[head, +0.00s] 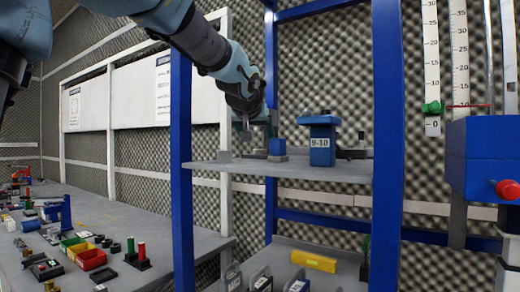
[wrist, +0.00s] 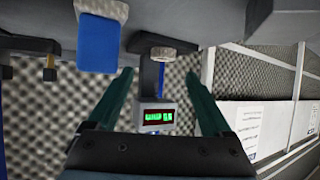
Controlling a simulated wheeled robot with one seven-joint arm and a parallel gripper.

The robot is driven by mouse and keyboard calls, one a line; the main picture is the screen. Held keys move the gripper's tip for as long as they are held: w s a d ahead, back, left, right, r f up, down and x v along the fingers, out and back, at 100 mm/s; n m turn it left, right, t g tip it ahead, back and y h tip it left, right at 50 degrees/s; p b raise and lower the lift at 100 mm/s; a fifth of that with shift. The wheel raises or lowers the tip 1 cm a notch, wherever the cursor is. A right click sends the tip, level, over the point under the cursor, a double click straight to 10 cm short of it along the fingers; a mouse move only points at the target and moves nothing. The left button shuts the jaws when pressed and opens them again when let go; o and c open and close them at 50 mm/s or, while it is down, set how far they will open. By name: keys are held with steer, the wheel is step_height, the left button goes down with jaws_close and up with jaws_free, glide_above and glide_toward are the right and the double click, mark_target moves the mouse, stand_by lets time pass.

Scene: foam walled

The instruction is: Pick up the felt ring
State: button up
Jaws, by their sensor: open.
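In the wrist view, where the shelf is at the top and things appear upside down, a pale grey, rough ring-like piece (wrist: 162,53) sits at the foot of a dark upright with a lit digital display (wrist: 157,116). It looks most like the felt ring, but I cannot be sure. Its outline is partly cut by the upright. My gripper (wrist: 157,74) is open, with its two green fingers apart on either side of the display stand; nothing is visibly held. In the head view, my gripper (head: 246,124) is above the rear left of the grey shelf (head: 225,171); the ring is not clear there.
A blue block (wrist: 97,42) stands close beside the ring-like piece; a blue block on a grey base (head: 278,148) shows in the head view. A blue box marked 9-10 (head: 322,145) is to its right. Blue frame posts (head: 181,150) (head: 385,150) bound the shelf.

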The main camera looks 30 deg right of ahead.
mark_target(258, 155)
steer(key=p+x, duration=0.1)
steer(key=x, duration=0.1)
steer(key=p+x, duration=0.1)
steer(key=x, duration=0.1)
steer(key=shift+w+f+p, duration=0.2)
steer(key=shift+w+p, duration=0.2)
steer(key=shift+w, duration=0.05)
steer(key=shift+w+d+f, duration=0.3)
steer(key=shift+w+f, duration=0.05)
steer(key=shift+f, duration=0.05)
jaws_close()
